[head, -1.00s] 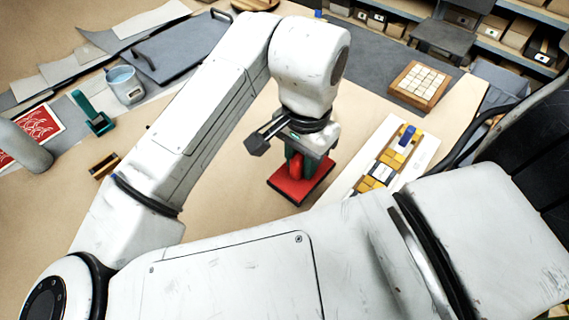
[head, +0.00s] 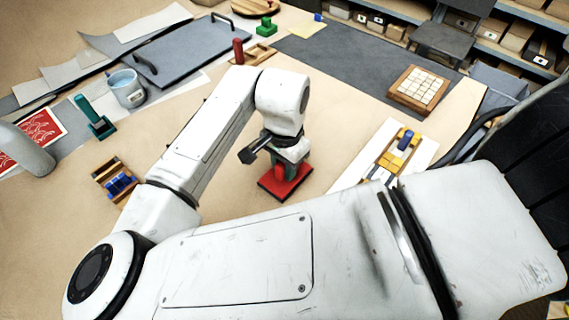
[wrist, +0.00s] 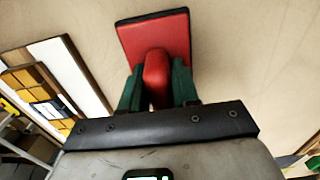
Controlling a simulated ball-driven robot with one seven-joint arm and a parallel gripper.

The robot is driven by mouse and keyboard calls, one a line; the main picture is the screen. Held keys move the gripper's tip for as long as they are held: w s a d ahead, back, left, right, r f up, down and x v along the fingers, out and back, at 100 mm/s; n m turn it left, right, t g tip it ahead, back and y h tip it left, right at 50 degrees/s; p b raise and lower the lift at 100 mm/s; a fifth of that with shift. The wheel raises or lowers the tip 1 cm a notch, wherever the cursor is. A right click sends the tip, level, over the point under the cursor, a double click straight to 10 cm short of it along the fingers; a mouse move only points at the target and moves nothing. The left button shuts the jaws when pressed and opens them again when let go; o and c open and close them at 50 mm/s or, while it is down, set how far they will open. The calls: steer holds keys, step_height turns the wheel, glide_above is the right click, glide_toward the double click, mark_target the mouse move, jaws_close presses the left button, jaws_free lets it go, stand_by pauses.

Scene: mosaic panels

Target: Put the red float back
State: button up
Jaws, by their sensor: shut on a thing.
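The red float (head: 272,190) is a flat red square plate with a dark underside and a rounded red handle. My gripper (head: 281,172) is shut on that handle, above the middle of the plate. In the wrist view the red plate (wrist: 165,30) lies beyond the fingers, with the handle between the two green fingers of my gripper (wrist: 157,88). Bare tabletop shows around the plate. I cannot tell whether its underside touches the table or hangs just above it.
A white panel with yellow tiles (head: 372,172) is right of the float. A wooden holder (head: 104,170) with blue pieces and a teal tool (head: 95,122) are at left. A red-handled piece (head: 238,50) and a green block (head: 265,27) stand at the back.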

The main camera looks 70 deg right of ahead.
steer(key=shift+f, duration=0.15)
steer(key=o, duration=1)
step_height(320, 180, up, 12)
steer(key=shift+r, duration=0.25)
stand_by(0.4)
